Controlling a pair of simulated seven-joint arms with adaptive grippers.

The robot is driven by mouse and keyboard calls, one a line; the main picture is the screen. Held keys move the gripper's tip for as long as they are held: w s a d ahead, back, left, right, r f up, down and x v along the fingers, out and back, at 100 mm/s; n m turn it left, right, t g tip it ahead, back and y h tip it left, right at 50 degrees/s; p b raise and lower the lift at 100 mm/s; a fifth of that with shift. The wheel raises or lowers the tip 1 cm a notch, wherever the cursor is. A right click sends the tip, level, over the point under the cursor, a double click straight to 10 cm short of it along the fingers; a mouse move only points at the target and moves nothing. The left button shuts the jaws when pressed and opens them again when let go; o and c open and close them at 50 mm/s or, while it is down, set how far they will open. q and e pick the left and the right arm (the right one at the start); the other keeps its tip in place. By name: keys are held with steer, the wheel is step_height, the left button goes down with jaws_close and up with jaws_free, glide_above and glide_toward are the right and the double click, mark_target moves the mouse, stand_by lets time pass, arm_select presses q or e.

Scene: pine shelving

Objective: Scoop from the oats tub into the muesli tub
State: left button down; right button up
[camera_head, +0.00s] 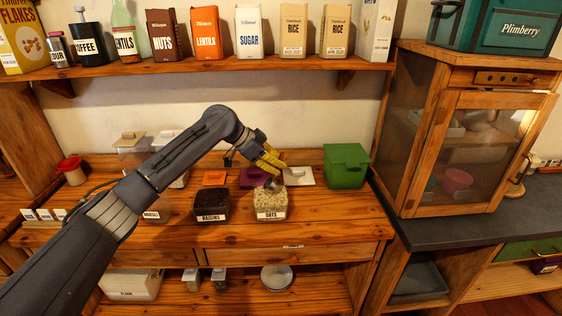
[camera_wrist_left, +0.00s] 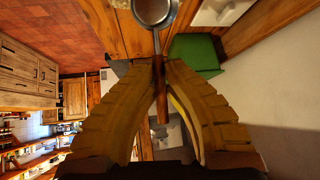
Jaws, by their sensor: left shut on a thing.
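The oats tub (camera_head: 271,213), clear and labelled OATS, stands on the wooden counter with pale flakes inside. The muesli tub (camera_head: 152,214) is to the left of the raisins tub and partly hidden behind my left arm. My left gripper (camera_head: 272,164), with yellow fingers, is over the back of the oats tub. In the left wrist view its fingers are shut on the handle of a metal scoop (camera_wrist_left: 152,12). The scoop's bowl lies beyond the fingertips; I cannot tell whether it holds oats or touches them. My right gripper is not in view.
The raisins tub (camera_head: 211,206) stands between the two tubs. Orange (camera_head: 215,177), purple (camera_head: 251,178) and white (camera_head: 302,176) lids lie behind. A loaded shelf (camera_head: 210,68) hangs above.

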mark_target(274, 179)
arm_select(q)
steer(key=shift+f, duration=2.45)
steer(key=shift+a+f+y, duration=0.35)
steer(key=shift+a+y, duration=0.25)
steer(key=shift+y, duration=0.3)
steer(key=shift+f, duration=0.15)
steer(key=shift+d+h, duration=0.3)
steer(key=shift+h, duration=0.2)
steer(key=shift+d+r+y, duration=0.1)
steer(key=shift+r+y, duration=0.15)
steer(key=shift+y, duration=0.15)
steer(key=shift+f+y, duration=0.1)
steer(key=shift+y, duration=0.7)
steer(key=d+r+y, duration=0.4)
steer(key=r+y, duration=0.1)
steer(key=r, duration=0.2)
steer(key=shift+r+m+y, duration=0.25)
steer(key=shift+m+y, duration=0.15)
steer(key=shift+r, duration=0.1)
